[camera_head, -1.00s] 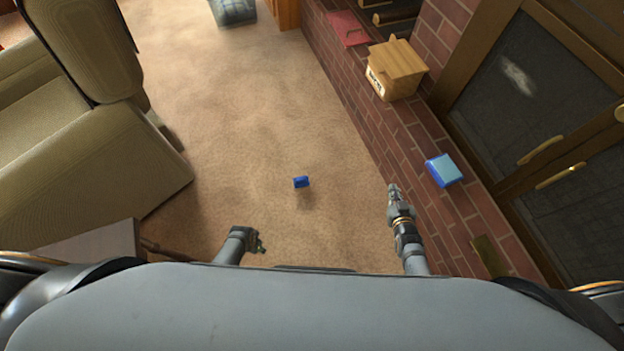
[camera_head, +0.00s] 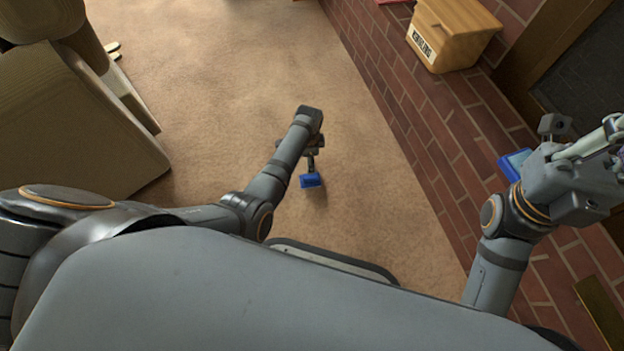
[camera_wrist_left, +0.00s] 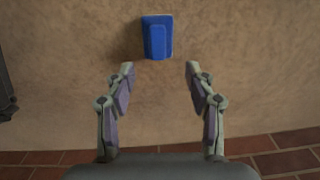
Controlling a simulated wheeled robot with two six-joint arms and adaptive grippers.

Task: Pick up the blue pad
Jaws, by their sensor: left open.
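The blue pad (camera_head: 311,181) is a small blue block on the beige carpet. In the left wrist view the blue pad (camera_wrist_left: 157,38) lies just beyond the fingertips, roughly centred between them. My left gripper (camera_head: 312,160) reaches over it from above. In the left wrist view the left gripper (camera_wrist_left: 159,70) has its fingers apart with only carpet between them. My right gripper (camera_head: 590,150) is at the right, in front of the brick ledge; its fingers are not clear.
A blue box with a light blue face (camera_head: 515,163) on the brick ledge (camera_head: 440,130) is partly hidden by my right arm. A wooden box (camera_head: 450,35) stands further along the ledge. An armchair (camera_head: 75,120) is at left. Carpet around the pad is clear.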

